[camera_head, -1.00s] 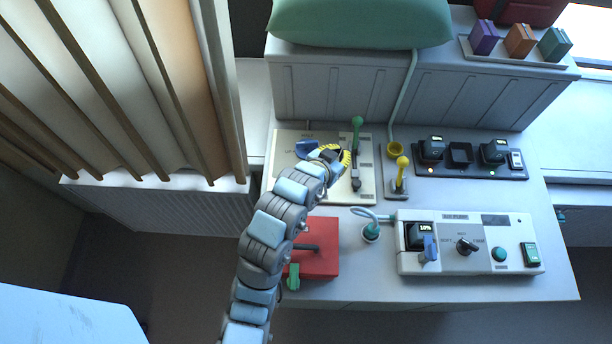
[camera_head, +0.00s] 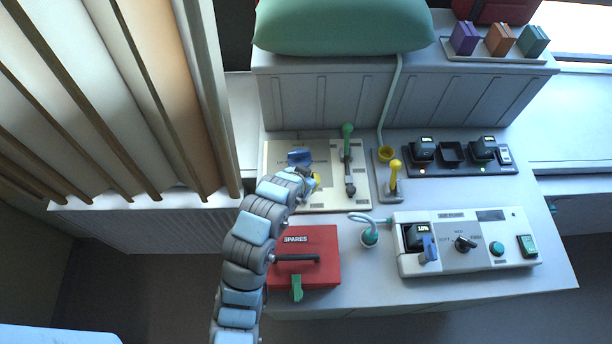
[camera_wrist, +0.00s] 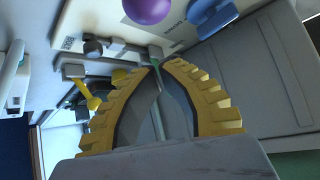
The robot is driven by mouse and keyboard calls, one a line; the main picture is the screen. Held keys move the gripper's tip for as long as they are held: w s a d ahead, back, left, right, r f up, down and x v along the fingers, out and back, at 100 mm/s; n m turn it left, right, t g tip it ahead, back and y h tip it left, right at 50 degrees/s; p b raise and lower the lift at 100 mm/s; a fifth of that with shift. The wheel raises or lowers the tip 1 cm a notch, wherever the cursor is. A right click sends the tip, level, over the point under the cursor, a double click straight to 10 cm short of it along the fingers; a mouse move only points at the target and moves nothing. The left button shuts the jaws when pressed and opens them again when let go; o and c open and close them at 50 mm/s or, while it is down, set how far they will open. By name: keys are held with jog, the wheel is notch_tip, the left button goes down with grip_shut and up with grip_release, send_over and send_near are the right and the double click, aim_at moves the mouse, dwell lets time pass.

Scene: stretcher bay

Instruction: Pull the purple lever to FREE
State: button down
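In the wrist view a round purple knob (camera_wrist: 147,9) shows at the top edge, partly cut off, just beyond my fingertips and apart from them. It is over the pale lever panel (camera_wrist: 115,20). In the head view I cannot make out the purple lever; my arm covers that part of the panel (camera_head: 325,200). My gripper (camera_wrist: 163,66) has yellow ribbed fingers, with a small gap at the tips and nothing held between them. In the head view my gripper (camera_head: 316,181) is mostly hidden behind my wrist, over the panel's left part.
A blue piece (camera_head: 299,157) and a green-knobbed lever (camera_head: 348,155) are on the same panel. A yellow lever (camera_head: 394,178) stands just right. A red SPARES box (camera_head: 315,242) lies in front, close to my arm. A control box (camera_head: 465,245) is at right.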

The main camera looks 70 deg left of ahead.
jog(key=shift+s+d+f+p, duration=0.15)
jog(key=shift+f+p, duration=0.4)
jog(key=shift+f, duration=0.45)
jog(key=shift+s+a+f+p, duration=0.15)
jog(key=shift+f+p, duration=0.35)
jog(key=shift+f, duration=0.45)
jog(key=shift+s+d, duration=0.1)
